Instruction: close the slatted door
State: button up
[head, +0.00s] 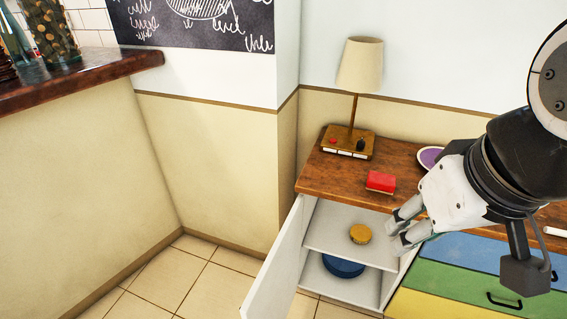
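The cabinet door (277,265) stands open at the left of a low wooden-topped cabinet (318,181), swung out toward the front. Its pale inner face is towards me; no slats can be made out from here. My gripper (392,235) is at the right, in front of the cabinet's right side near the drawers. Its two fingers point left and are apart, with nothing seen between them. A clear gap lies between the gripper and the door.
The open compartment holds a round yellow-brown item (360,234) on its shelf and a blue round item (343,266) below. Coloured drawers (450,275) are at right. Tiled floor (185,285) is clear.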

aim_at(271, 295)
jog(key=j+z, duration=0.25)
jog(key=j, duration=0.3)
jog(key=k+j+z, duration=0.1)
jog(key=j+z, duration=0.2)
jog(key=j, duration=0.2)
jog(key=k+j+z, duration=0.1)
jog(key=j+z, duration=0.15)
jog(key=j, duration=0.3)
jog(key=k+j, duration=0.1)
jog(key=j, duration=0.3)
jog(key=k+j, duration=0.15)
jog(key=j, duration=0.3)
